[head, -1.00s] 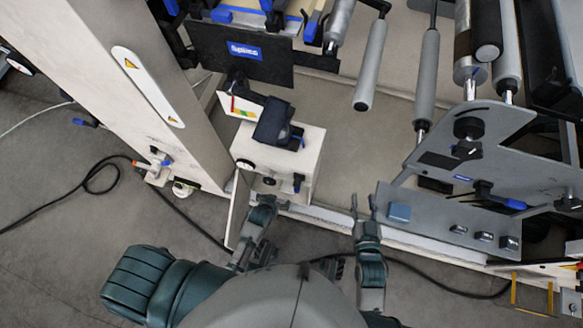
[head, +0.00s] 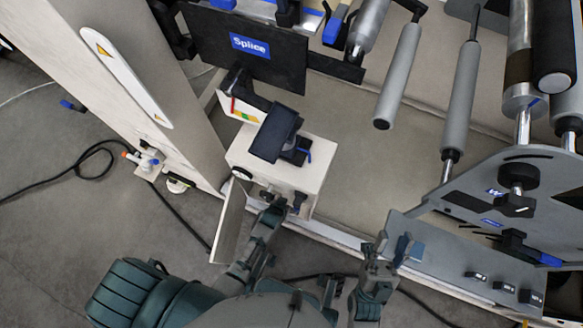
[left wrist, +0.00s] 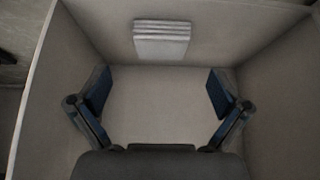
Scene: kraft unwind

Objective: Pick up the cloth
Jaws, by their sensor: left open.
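The cloth (left wrist: 162,40) appears in the left wrist view as a small, flat stack of pale grey layers. It lies at the far side of a light-walled bin (left wrist: 270,80). My left gripper (left wrist: 160,94) is open, its two blue-padded fingers spread wide over the bare bin floor, short of the cloth and apart from it. In the head view, my left gripper (head: 284,204) is at the front of a white box (head: 312,165); the cloth cannot be made out there. My right gripper (head: 391,243) looks open and empty, beside the grey machine panel.
A black tilted screen (head: 274,133) stands on the white box. A black Splice plate (head: 240,70) and grey rollers (head: 398,75) are behind. A grey panel with knobs (head: 470,265) is at the right. A black cable (head: 95,165) lies on the floor at left.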

